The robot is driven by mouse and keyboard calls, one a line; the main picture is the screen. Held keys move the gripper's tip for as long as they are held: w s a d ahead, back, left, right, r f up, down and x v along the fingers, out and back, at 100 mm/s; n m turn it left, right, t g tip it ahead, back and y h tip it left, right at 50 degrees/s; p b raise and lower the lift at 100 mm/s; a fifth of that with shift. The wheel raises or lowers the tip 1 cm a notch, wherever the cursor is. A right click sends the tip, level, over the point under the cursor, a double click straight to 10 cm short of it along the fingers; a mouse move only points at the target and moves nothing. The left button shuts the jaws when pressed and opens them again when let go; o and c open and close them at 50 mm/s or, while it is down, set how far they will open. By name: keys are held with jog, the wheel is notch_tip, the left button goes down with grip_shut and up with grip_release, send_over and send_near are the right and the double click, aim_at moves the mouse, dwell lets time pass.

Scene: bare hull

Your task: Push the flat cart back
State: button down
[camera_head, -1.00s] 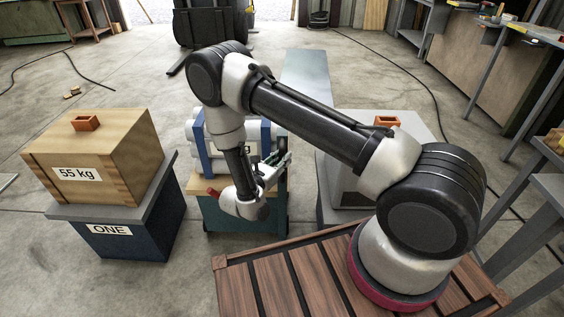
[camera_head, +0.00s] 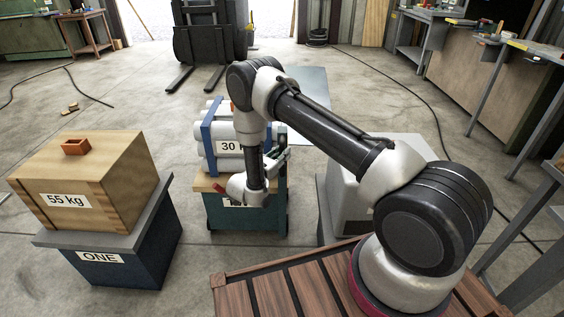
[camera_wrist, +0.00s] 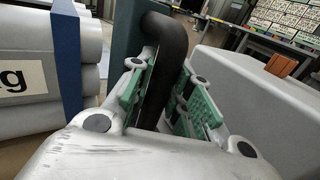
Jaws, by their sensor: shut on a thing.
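The flat cart (camera_head: 272,218) is a low teal cart with a wooden deck, ahead of me, left of the picture's middle. It bears grey-white rolls (camera_head: 232,165) held in blue frames, with a label starting "30". My gripper (camera_head: 278,160) is at the cart's right side, by its load. In the wrist view my gripper (camera_wrist: 168,88) has green-padded fingers on both sides of a black curved handle bar (camera_wrist: 168,42), shut on it. The load also shows at the left of the wrist view (camera_wrist: 88,50). My arm hides part of the cart and its front label.
A wooden 55 kg crate (camera_head: 110,175) stands on a blue stand marked ONE (camera_head: 150,235) at left. A grey block (camera_head: 340,205) stands close at the cart's right. A flat grey plate (camera_head: 308,92) and a forklift (camera_head: 208,42) are beyond.

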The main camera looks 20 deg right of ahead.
jog(key=w+d, duration=0.2)
jog(key=w, duration=0.6)
jog(key=shift+w+d, duration=0.25)
jog(key=shift+d, duration=0.1)
jog(key=shift+r, duration=0.15)
jog(key=c, duration=1.3)
grip_release()
jog(key=shift+w, duration=0.1)
jog(key=v, duration=1.2)
jog(key=shift+f, duration=0.25)
